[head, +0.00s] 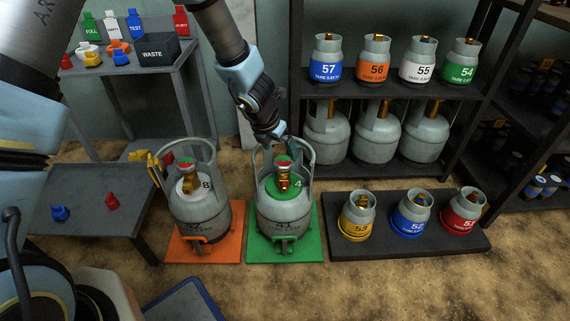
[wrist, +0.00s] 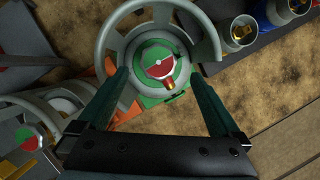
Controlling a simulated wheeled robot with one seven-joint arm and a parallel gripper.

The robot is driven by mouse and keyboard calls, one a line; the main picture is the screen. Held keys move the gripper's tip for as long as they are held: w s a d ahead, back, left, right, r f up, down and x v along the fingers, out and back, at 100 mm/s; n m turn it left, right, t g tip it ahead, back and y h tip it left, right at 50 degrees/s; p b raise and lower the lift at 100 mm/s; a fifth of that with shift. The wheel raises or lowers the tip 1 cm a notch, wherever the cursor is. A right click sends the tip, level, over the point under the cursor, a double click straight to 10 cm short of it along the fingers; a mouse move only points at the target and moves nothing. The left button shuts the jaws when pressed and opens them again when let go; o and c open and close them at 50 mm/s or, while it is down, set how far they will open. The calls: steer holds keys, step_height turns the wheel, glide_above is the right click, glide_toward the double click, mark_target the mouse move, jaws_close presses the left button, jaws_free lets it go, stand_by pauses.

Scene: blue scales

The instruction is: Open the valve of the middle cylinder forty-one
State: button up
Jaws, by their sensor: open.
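The middle grey cylinder (head: 284,215), whose label seems to read 41, stands upright on a green mat (head: 256,249). Its valve has a red and green handwheel (head: 283,163) above a brass body, inside an open collar (head: 309,155). The handwheel (wrist: 160,64) also shows in the wrist view, its face part red and part green with a pale centre. My gripper (wrist: 158,72) is open and empty, pointing down, its two green fingers either side of the handwheel in that picture and apart from it. In the head view my gripper (head: 284,138) is above the collar's back; its fingertips are partly hidden.
A similar cylinder (head: 199,213) stands close on the left on an orange mat (head: 188,252). Small cylinders stand on a low black platform (head: 400,244) to the right, with a dark shelf (head: 391,92) behind. A grey table (head: 95,200) is at left.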

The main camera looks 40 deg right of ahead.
mark_target(283, 161)
steer(key=b+x, duration=0.1)
steer(key=x, duration=0.4)
steer(key=shift+w+f, duration=0.1)
steer(key=shift+f, duration=0.2)
steer(key=shift+c, duration=0.2)
steer(key=c, duration=1.2)
